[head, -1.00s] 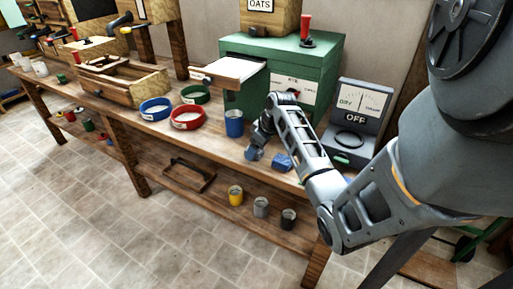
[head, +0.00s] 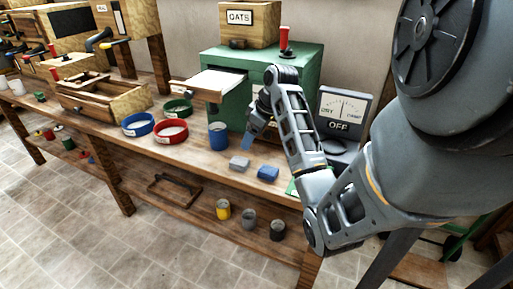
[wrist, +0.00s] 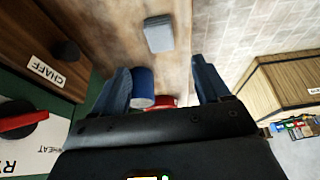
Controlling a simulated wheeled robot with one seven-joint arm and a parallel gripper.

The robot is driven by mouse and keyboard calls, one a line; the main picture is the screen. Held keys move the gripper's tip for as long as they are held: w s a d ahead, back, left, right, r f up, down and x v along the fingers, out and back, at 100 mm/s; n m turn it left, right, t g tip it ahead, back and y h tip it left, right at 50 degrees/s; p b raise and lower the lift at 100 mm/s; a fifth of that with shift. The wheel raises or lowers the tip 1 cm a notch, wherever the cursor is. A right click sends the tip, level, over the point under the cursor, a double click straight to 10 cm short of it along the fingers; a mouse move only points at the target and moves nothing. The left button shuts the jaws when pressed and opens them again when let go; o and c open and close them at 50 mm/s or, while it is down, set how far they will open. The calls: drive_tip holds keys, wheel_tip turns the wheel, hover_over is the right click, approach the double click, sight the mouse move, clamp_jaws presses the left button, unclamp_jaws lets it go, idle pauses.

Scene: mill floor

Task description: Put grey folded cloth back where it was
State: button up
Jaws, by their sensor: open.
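The grey folded cloth (head: 239,162) lies on the wooden bench top, left of a blue folded piece (head: 268,174). It also shows in the wrist view (wrist: 158,34), beyond the fingertips and clear of them. My gripper (head: 250,141) is a little above the bench, behind the cloth and right of the blue cup. In the wrist view the blue fingers of my gripper (wrist: 160,66) are spread wide with nothing held between them. The cloth lies flat and fully in sight.
The blue cup (head: 218,136) stands close to my gripper. Cups stand on the lower shelf.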

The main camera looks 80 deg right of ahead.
drive_tip(key=w+a+f+t, duration=0.2)
drive_tip(key=w+a+f, duration=0.5)
drive_tip(key=w+a, duration=0.5)
drive_tip(key=a+f+t+h, duration=0.1)
drive_tip(key=a+f, duration=0.1)
drive_tip(key=a, duration=0.7)
drive_tip(key=a+f+t, duration=0.1)
drive_tip(key=a+f, duration=0.1)
drive_tip(key=a, duration=0.7)
drive_tip(key=s+a+r+t, duration=0.2)
drive_tip(key=s+a+t, duration=0.1)
drive_tip(key=s+a, duration=0.75)
drive_tip(key=s+a+r+n+t+y, duration=0.2)
drive_tip(key=s+a+r, duration=0.4)
drive_tip(key=s+r, duration=0.5)
wheel_tip(320, 180, up, 2)
drive_tip(key=shift+r+n+t, duration=0.15)
drive_tip(key=shift+n+t, duration=0.65)
